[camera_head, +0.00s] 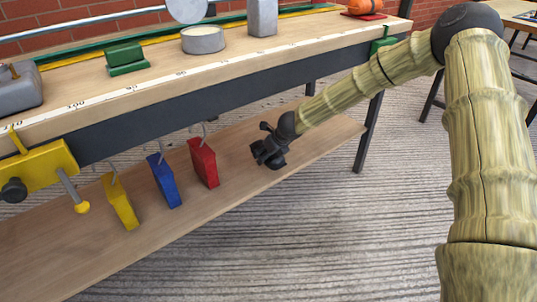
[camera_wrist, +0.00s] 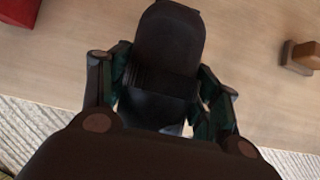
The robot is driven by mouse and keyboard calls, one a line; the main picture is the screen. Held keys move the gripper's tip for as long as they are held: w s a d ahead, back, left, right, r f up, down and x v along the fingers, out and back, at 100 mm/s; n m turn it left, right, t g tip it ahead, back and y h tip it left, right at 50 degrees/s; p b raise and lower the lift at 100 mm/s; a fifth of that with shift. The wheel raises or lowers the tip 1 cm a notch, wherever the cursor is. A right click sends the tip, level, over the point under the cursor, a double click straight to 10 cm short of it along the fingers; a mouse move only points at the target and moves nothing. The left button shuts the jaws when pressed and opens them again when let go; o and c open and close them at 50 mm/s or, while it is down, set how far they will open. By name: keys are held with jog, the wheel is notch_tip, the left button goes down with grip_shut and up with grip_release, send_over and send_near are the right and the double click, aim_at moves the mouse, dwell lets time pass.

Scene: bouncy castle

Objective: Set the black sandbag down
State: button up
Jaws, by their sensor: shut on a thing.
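My gripper (camera_head: 270,150) is in front of the workbench, over the lower wooden shelf (camera_head: 330,135). In the wrist view my gripper (camera_wrist: 163,85) is shut on the black sandbag (camera_wrist: 170,40), a dark block with a rounded far end between the fingers. In the head view the sandbag is hard to tell from the dark gripper. The wooden board lies beneath it in the wrist view. Whether the bag touches the board I cannot tell.
A red block (camera_head: 203,163), a blue block (camera_head: 164,181) and a yellow block (camera_head: 120,202) hang from wire hooks left of my gripper. The bench top (camera_head: 230,62) is above, with a yellow vise (camera_head: 40,168) at left. A brown block (camera_wrist: 300,57) shows right in the wrist view.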

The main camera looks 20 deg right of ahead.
jog(key=shift+w+d+f, duration=0.1)
jog(key=shift+w+d, duration=0.25)
jog(key=shift+w, duration=0.5)
jog(key=shift+w+d+f, duration=0.1)
jog(key=shift+w+d, duration=0.3)
jog(key=shift+w, duration=0.5)
jog(key=shift+w+d, duration=0.35)
jog(key=shift+w, duration=0.5)
jog(key=shift+s+f+b, duration=0.1)
jog(key=shift+f+b, duration=1.4)
jog(key=shift+f, duration=0.25)
jog(key=o, duration=1.8)
jog(key=shift+f, duration=0.1)
jog(key=shift+c, duration=0.2)
jog(key=p+v, duration=0.5)
jog(key=v, duration=0.7)
